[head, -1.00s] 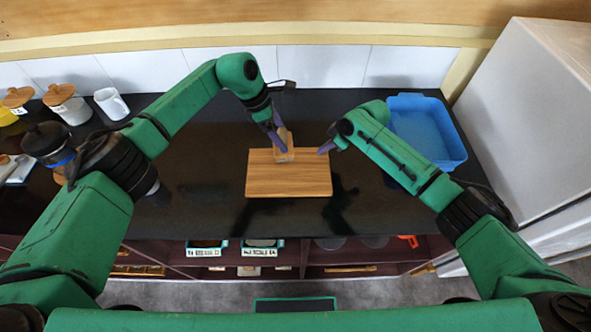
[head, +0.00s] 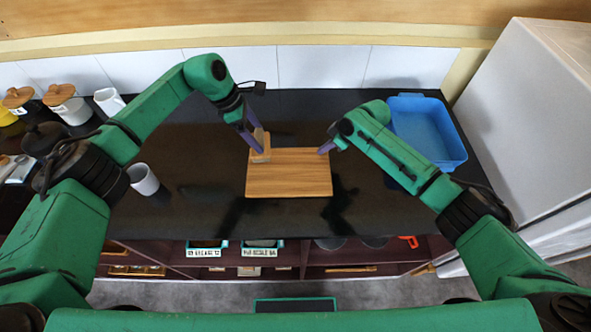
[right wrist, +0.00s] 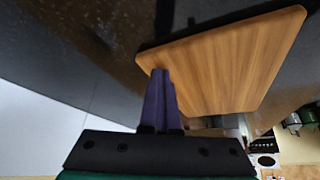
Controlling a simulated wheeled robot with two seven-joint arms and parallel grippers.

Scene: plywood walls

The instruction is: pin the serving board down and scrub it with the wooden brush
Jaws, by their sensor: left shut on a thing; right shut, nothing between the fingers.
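The wooden serving board (head: 290,177) lies flat on the black counter in the head view. It also shows in the right wrist view (right wrist: 225,62). My left gripper (head: 258,148) is shut on the wooden brush (head: 260,155), at the board's far left corner; whether the brush touches the board I cannot tell for sure. My right gripper (head: 323,150) is shut and empty, with its purple fingertips at the board's far right corner. In the right wrist view the closed fingers (right wrist: 160,80) meet the board's edge; contact there looks likely.
A blue tub (head: 425,130) stands at the back right of the counter (head: 200,165). A white mug (head: 143,179) stands to the left, near my left arm. Lidded jars (head: 68,103) and another white mug (head: 109,101) stand at the back left.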

